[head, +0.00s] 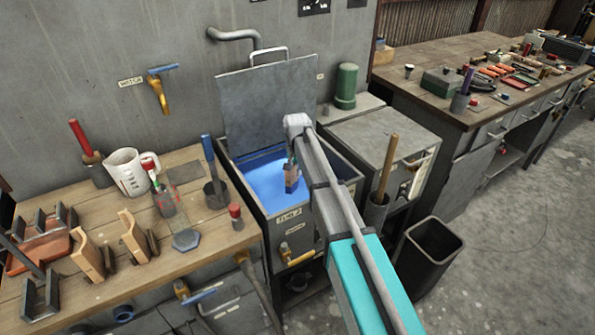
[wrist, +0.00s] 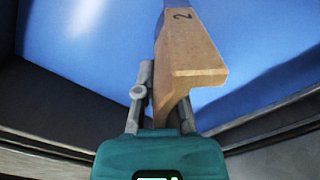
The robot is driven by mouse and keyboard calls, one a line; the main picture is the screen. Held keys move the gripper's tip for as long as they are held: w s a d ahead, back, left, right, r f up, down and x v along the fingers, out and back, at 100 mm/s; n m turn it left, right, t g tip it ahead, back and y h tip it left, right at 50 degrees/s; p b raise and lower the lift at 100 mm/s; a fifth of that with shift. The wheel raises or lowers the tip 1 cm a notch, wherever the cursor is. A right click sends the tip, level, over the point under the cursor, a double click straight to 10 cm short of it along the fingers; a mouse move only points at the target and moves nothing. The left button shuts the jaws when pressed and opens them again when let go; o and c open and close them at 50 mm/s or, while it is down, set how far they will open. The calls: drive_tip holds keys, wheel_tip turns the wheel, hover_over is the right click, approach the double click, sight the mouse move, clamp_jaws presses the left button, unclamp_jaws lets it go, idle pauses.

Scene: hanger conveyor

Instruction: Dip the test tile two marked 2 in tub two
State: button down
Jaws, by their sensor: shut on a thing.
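The test tile (wrist: 192,62) is a tan wooden L-shaped piece with a dark 2 on its face. My gripper (wrist: 160,100) is shut on it near its foot, seen in the wrist view. In the head view the tile (head: 291,178) hangs below my arm's end, over the blue liquid. Tub two (head: 288,219) is a grey metal tank with a label on its front, and its lid (head: 268,98) stands open against the wall. The tile's far end looks darker in the wrist view; I cannot tell whether it touches the liquid.
The left bench (head: 215,247) holds a white jug (head: 127,172), tool pots and tan L-shaped pieces (head: 89,258). A grey closed cabinet (head: 372,140) stands right of the tub. A black bin (head: 428,257) stands on the floor. Open floor lies at the right.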

drive_tip(key=shift+r+p, duration=0.85)
drive_tip(key=shift+r, duration=0.25)
idle(6.9)
